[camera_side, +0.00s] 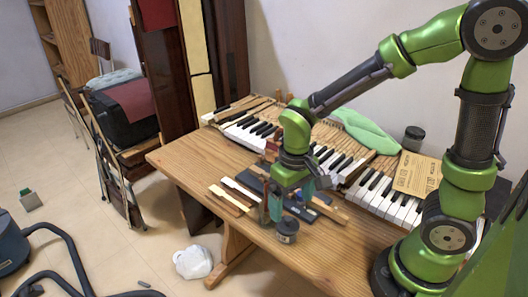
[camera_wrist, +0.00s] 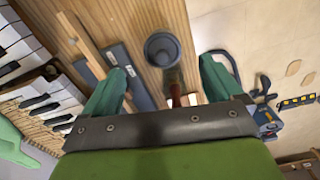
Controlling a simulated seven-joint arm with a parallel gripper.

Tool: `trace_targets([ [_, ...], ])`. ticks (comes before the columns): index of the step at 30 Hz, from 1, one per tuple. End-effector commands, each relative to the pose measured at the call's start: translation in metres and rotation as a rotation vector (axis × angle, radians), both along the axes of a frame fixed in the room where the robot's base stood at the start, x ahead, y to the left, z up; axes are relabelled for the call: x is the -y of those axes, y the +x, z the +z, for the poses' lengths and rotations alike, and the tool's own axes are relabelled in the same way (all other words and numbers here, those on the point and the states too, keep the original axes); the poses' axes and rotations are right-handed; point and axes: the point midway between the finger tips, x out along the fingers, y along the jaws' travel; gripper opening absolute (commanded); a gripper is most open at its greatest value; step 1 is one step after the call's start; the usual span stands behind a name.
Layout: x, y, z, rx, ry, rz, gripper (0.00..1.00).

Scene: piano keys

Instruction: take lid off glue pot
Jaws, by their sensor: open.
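The glue pot (camera_side: 287,229) is a small dark jar with a pale label, standing upright near the front edge of the wooden table. In the wrist view its round dark grey lid (camera_wrist: 162,47) is on top, seen from above. My gripper (camera_side: 290,207) is low over the table, just behind the pot in the side view. In the wrist view my gripper (camera_wrist: 162,70) has its two green fingers wide apart, with the lid beyond and between their tips. Nothing is held, and I see no contact with the pot.
Wooden key sticks (camera_side: 230,198) and dark flat pieces (camera_wrist: 130,75) lie beside the pot. A reddish-handled tool (camera_wrist: 174,92) lies close below it in the wrist view. The piano keyboard (camera_side: 330,158), a green cloth (camera_side: 366,130) and another dark jar (camera_side: 414,137) are behind.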

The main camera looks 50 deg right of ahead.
Motion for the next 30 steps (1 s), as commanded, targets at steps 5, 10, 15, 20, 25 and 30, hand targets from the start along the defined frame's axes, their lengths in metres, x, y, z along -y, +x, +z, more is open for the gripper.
trace_targets([
  [5, 0.000, -0.001, -0.012, -0.002, 0.000, -0.001, 0.93],
  [10, -0.002, 0.000, -0.036, -0.005, 0.000, 0.000, 0.93],
  [15, -0.002, 0.000, -0.057, -0.003, -0.001, -0.001, 0.93],
  [20, -0.003, 0.001, -0.061, 0.001, 0.001, -0.001, 0.93],
  [25, -0.002, 0.001, -0.061, 0.001, 0.001, -0.001, 0.87],
  [30, -0.002, 0.001, -0.060, 0.001, 0.001, -0.001, 0.61],
])
